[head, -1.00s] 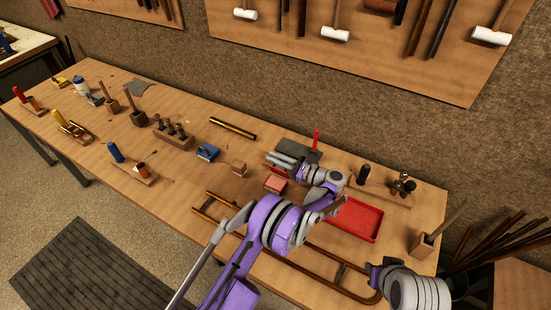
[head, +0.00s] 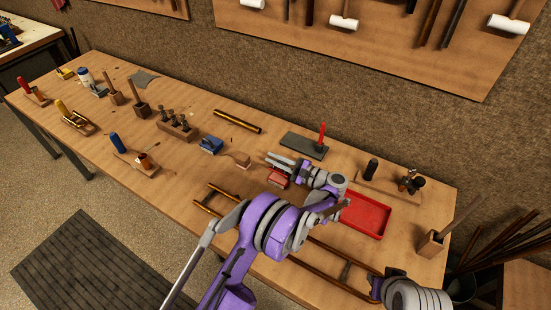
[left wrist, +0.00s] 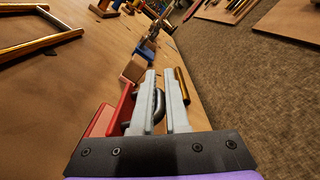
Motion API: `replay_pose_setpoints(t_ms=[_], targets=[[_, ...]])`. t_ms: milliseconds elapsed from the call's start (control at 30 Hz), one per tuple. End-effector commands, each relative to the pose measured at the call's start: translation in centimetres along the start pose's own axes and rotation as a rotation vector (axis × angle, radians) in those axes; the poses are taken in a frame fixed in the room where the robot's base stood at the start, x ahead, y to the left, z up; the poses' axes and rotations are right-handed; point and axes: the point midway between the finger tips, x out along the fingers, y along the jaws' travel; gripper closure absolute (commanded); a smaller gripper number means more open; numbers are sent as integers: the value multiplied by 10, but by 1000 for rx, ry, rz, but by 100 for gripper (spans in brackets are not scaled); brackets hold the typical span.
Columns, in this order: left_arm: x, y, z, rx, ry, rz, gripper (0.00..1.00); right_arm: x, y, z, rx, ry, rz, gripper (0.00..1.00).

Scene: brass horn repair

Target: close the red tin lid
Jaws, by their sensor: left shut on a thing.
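The small red tin (head: 278,182) stands on the bench, partly hidden by my left gripper (head: 272,159) in the head view. In the left wrist view the tin (left wrist: 101,122) is at the left, with its red lid (left wrist: 124,106) tilted up beside my fingers. My left gripper (left wrist: 163,76) is shut on a grey curved handle (left wrist: 158,104) at the lid; its two pale fingers lie on either side of it. The lid's exact angle is hard to tell. My right gripper is not in view; only part of that arm shows at the lower right.
A dark slab (head: 303,145) with a red upright piece lies just behind. A wooden block (head: 243,160) and a blue tool (head: 211,145) are to the left. A red tray (head: 367,216) is at the right, and a brass tube frame (head: 222,199) in front.

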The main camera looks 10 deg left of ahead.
Motion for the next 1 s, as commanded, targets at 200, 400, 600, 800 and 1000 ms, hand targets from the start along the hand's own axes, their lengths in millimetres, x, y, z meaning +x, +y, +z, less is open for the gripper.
replay_pose_setpoints(t_ms=[200,400,600,800,1000], targets=[[0,1,0,-19,1,0,100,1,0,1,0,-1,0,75],[0,1,0,-19,1,0,100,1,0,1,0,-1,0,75],[0,1,0,-18,1,0,75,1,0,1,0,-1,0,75],[0,1,0,-18,1,0,75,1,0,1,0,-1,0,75],[-14,2,0,-17,2,-1,75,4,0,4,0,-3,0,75]])
